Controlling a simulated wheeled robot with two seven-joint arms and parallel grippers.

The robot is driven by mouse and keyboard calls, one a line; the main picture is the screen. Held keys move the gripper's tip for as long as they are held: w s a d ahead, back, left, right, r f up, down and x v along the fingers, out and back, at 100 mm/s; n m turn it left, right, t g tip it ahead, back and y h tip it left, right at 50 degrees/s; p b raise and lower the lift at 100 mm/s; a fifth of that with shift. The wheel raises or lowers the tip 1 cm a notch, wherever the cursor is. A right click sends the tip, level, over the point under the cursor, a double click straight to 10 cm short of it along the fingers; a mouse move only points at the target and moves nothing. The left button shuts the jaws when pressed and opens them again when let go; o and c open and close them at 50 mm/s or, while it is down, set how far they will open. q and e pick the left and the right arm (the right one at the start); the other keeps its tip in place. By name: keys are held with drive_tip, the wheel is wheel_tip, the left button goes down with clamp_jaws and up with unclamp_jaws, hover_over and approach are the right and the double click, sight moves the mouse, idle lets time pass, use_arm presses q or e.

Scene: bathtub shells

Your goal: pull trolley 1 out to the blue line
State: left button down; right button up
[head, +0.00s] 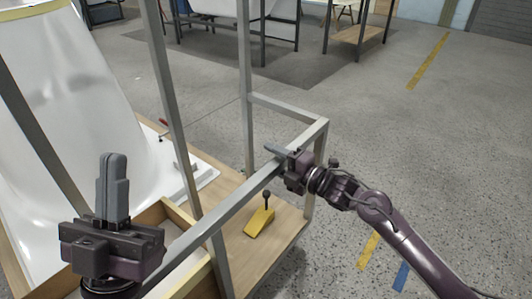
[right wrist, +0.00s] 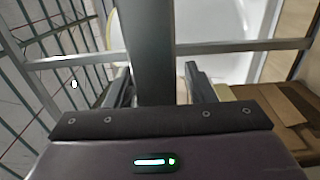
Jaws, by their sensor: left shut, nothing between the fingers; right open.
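The trolley (head: 244,198) has a grey metal frame and a wooden deck, and carries a white bathtub shell (head: 75,110). No number shows on it. My right gripper (head: 286,156) is at the rail at the trolley's right end. In the right wrist view its open fingers (right wrist: 160,86) stand on either side of a grey bar (right wrist: 150,45); I cannot tell whether they touch it. My left gripper (head: 113,165) is shut and empty, pointing up in front of the shell. A short blue line (head: 401,276) lies on the floor at lower right, partly beside my right arm.
A yellow wedge (head: 258,222) with a black knob sits on the deck's right end. A yellow floor strip (head: 368,249) lies beside the blue line, and another (head: 428,62) is farther back. Workbenches stand at the back. Grey floor right of the trolley is clear.

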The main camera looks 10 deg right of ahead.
drive_tip(key=shift+s+r, duration=0.1)
drive_tip(key=shift+s, duration=0.05)
drive_tip(key=shift+c, duration=0.3)
clamp_jaws()
drive_tip(key=shift+d, duration=0.1)
